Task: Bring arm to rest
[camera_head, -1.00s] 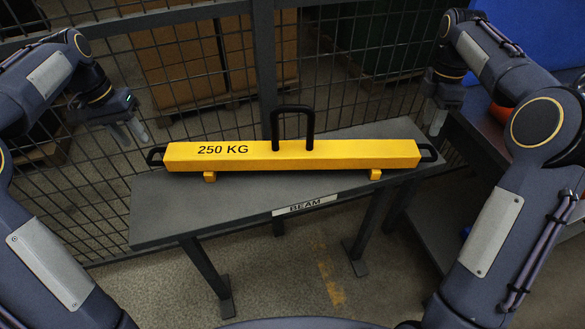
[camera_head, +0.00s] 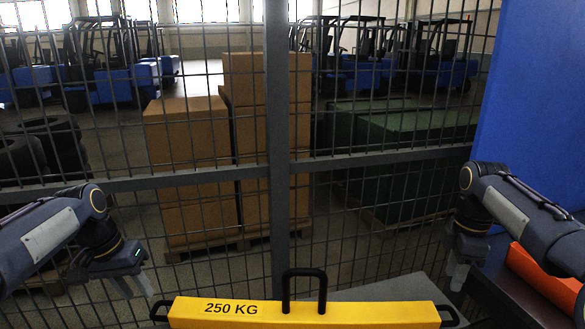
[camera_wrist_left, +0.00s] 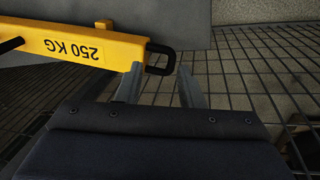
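The yellow beam marked 250 KG (camera_head: 350,314) lies along the bottom edge of the head view, with a black top handle (camera_head: 304,272) and a black end handle at each side. Its left end also shows in the left wrist view (camera_wrist_left: 105,47). My left gripper (camera_head: 132,286) is near the left end handle (camera_head: 160,310), its fingers apart and empty. In the left wrist view the end handle (camera_wrist_left: 160,58) appears beyond the gap between the fingertips. My right gripper (camera_head: 458,276) hangs near the right end handle (camera_head: 449,315), seen edge-on with its finger gap unclear.
A wire mesh fence (camera_head: 278,150) stands behind the beam, with cardboard boxes and forklifts beyond it. A blue panel (camera_head: 530,100) and an orange object (camera_head: 545,275) are at the right, near my right arm. A grey stand top (camera_head: 385,287) shows behind the beam.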

